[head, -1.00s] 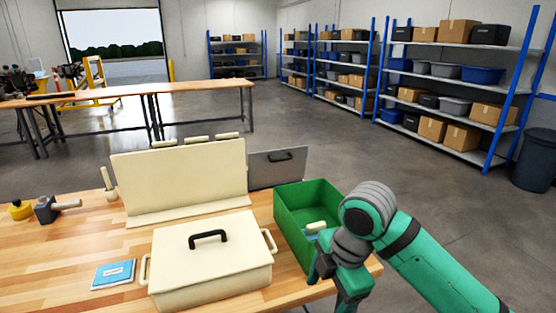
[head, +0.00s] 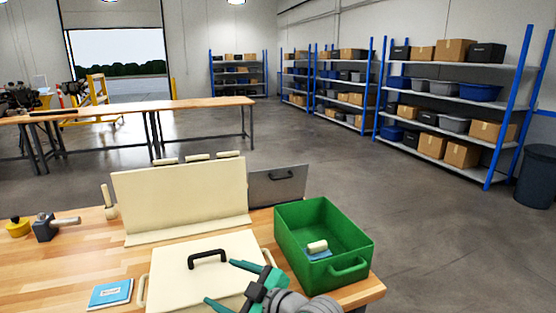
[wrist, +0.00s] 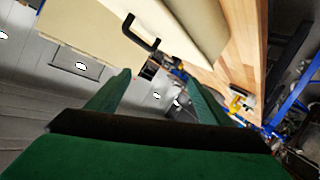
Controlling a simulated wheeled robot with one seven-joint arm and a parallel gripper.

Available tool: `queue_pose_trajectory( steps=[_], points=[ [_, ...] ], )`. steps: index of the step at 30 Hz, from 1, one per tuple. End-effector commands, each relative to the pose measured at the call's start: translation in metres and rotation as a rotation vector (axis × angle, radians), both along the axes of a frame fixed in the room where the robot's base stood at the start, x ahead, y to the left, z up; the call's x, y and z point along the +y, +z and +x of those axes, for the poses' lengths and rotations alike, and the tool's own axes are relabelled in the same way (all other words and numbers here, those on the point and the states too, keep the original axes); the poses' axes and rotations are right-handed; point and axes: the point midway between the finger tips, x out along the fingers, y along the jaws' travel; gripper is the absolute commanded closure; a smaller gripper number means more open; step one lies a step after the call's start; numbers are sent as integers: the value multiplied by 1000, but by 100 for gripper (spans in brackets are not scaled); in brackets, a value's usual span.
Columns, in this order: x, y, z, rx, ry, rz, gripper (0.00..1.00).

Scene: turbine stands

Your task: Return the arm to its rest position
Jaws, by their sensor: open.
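My gripper (head: 226,284) is at the bottom of the head view, in front of the right part of a cream lidded box (head: 180,268) with a black handle (head: 207,257). Its two green fingers are spread apart with nothing between them. In the wrist view the fingers of my gripper (wrist: 160,95) also stand apart and empty. The black handle also shows in the wrist view (wrist: 143,36), beyond the fingers. Part of the box's front is hidden by my arm or cut off by the frame.
A green bin (head: 352,240) holding a cream piece (head: 317,247) and a blue item stands to the right. A cream upright panel (head: 180,195) and a grey panel (head: 277,184) stand behind. A blue booklet (head: 110,294) and a hammer-like tool (head: 50,226) lie left.

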Motion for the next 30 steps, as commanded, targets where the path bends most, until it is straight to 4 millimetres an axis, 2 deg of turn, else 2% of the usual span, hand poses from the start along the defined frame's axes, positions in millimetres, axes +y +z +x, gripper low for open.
queue_pose_trajectory(
  steps=[3,7,11,17,23,30],
  points=[
    [13,-6,1,13,-65,141,27],
    [17,-15,2,30,-149,277,27],
    [17,-30,-1,56,-238,399,27],
    [11,-62,-13,103,-383,557,27],
    [-1,-105,-37,152,-534,672,27],
    [-19,-160,-84,202,-715,748,27]
  ],
)
